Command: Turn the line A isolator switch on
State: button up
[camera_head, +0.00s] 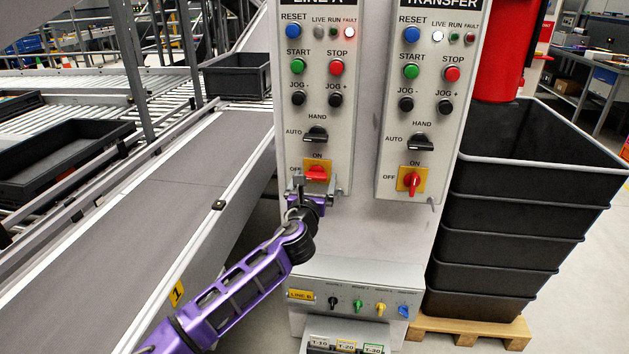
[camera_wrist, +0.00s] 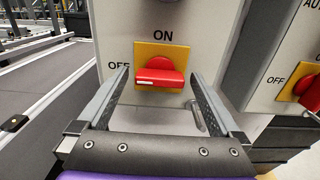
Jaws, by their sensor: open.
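The line A isolator switch (camera_head: 317,172) is a red handle on a yellow plate at the bottom of the left panel. In the wrist view its handle (camera_wrist: 160,78) lies horizontal, with a white mark at its left end, towards OFF; ON is printed above. My gripper (camera_head: 314,185) is in front of the switch, partly covering its lower part in the head view. In the wrist view my gripper (camera_wrist: 160,75) is open, with one finger to each side of the handle and nothing held. I cannot tell how close the fingertips are to the panel.
The TRANSFER panel's isolator (camera_head: 411,182) is close on the right, its red handle upright. A black HAND/AUTO selector (camera_head: 316,135) sits above the line A switch. A conveyor (camera_head: 170,185) runs at left; stacked black crates (camera_head: 500,245) stand at right.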

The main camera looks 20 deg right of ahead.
jog(key=c, duration=1.3)
jog(key=shift+m, duration=0.3)
jog(key=m, duration=0.8)
jog(key=shift+m, duration=0.4)
jog(key=m, duration=0.4)
jog(key=shift+m, duration=0.3)
jog(key=shift+m+b, duration=0.45)
jog(key=shift+m, duration=1.45)
